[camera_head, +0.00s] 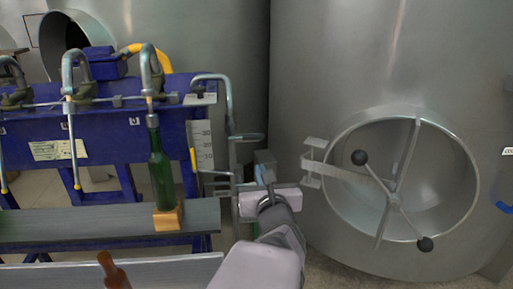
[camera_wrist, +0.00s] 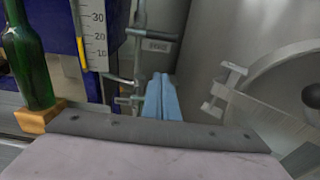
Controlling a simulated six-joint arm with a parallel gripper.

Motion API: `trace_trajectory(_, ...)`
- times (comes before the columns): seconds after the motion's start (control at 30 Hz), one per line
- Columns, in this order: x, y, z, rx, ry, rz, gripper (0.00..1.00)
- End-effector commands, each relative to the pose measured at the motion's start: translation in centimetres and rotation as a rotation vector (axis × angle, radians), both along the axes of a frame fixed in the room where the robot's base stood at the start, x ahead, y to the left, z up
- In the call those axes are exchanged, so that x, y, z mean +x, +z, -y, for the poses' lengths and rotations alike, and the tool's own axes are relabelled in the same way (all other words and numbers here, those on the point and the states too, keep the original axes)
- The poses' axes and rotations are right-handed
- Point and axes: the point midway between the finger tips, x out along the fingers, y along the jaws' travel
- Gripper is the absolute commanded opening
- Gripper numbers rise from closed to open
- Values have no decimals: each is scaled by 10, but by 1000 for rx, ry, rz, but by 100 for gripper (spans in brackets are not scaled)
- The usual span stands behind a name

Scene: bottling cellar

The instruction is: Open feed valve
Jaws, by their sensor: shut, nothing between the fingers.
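A vertical metal pipe (camera_head: 233,160) runs down at the right end of the blue filling machine. A horizontal grey lever (camera_head: 248,137) sticks out to the right from it; in the wrist view the lever (camera_wrist: 152,35) has a small label below it, too small to read. I cannot tell for sure that this is the feed valve. Lower horizontal pieces (camera_head: 217,173) also join the pipe. My gripper (camera_head: 263,174) is just right of the pipe and below the lever, apart from it in the picture. Its blue fingers (camera_wrist: 163,98) are together and empty.
A green bottle (camera_head: 160,172) stands on a wooden block (camera_head: 168,217) on the grey conveyor (camera_head: 95,220), left of my gripper. A brown bottle (camera_head: 113,270) is at front left. A steel tank with a spoked round hatch (camera_head: 440,130) stands close on the right.

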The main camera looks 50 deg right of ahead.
Motion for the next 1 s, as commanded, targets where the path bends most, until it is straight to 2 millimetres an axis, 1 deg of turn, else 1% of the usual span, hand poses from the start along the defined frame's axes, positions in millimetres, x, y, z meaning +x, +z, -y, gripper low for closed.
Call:
trace_trajectory(0.33, 0, -1, 0, 1, 0, 0, 0)
trace_trajectory(0.57, 5, -5, 4, 2, 3, 0, 0)
trace_trajectory(0.9, 18, -9, 18, -2, 0, 2, 0)
trace_trajectory(1.0, 31, -10, 31, 6, 1, 0, 0)
